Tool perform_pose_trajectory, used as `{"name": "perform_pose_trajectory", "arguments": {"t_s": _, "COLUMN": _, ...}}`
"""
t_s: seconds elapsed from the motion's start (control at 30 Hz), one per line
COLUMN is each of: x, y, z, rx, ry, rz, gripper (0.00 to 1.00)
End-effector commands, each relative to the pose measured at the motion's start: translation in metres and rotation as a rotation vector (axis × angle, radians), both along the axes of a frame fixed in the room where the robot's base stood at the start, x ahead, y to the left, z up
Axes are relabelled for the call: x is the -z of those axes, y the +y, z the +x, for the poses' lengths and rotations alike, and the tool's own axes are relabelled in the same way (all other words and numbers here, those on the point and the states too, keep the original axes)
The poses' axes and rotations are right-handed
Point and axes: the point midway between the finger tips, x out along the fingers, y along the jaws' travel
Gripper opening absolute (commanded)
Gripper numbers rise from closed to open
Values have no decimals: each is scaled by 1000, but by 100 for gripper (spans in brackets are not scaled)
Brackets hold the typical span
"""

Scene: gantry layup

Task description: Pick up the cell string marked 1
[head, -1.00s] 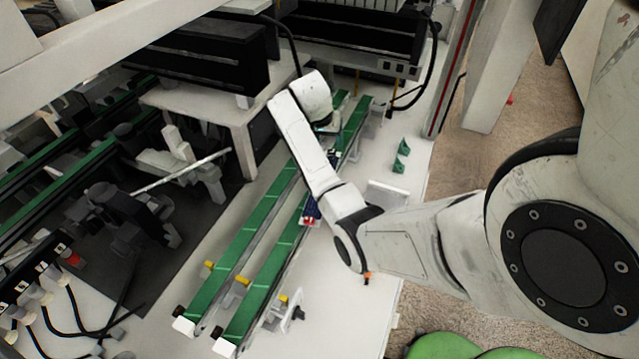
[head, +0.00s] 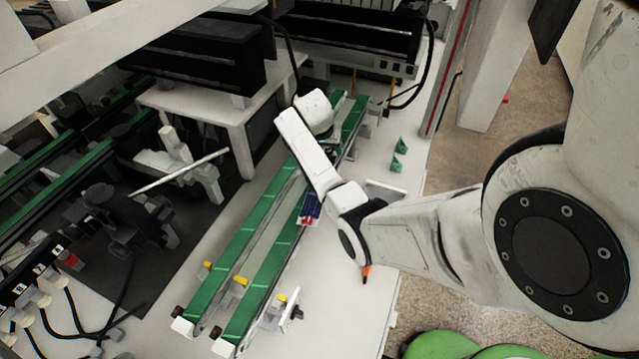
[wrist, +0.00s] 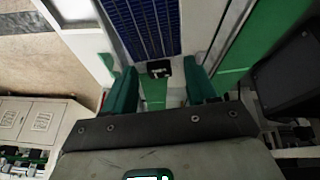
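A cell string (head: 309,207), dark blue with a red and white end, lies on the right-hand green belt in the head view, partly hidden by my arm. In the wrist view a dark blue gridded cell string (wrist: 147,25) runs up out of the top edge. I cannot read a mark 1 on it. My gripper (wrist: 160,76) has two green fingers, set wide apart. A small black block (wrist: 158,68) shows between the fingers, just below the string's near end. I see no string held between them. In the head view my arm hides most of the gripper.
Two green conveyor belts (head: 228,268) run diagonally along the white table (head: 345,310). A white stand (head: 200,100) and dark machinery are on the left. The front right of the table is mostly clear.

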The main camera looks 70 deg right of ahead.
Motion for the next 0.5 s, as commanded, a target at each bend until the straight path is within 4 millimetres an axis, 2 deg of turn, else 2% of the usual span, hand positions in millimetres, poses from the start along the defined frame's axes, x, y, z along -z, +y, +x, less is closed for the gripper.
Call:
{"name": "perform_pose_trajectory", "arguments": {"t_s": 0.03, "x": 0, "y": 0, "z": 0, "rx": 0, "ry": 0, "rz": 0, "gripper": 48}}
{"name": "perform_pose_trajectory", "arguments": {"t_s": 0.27, "x": 0, "y": 0, "z": 0, "rx": 0, "ry": 0, "rz": 0, "gripper": 27}}
{"name": "perform_pose_trajectory", "arguments": {"t_s": 0.5, "x": -1, "y": 0, "z": 0, "rx": 0, "ry": 0, "rz": 0, "gripper": 26}}
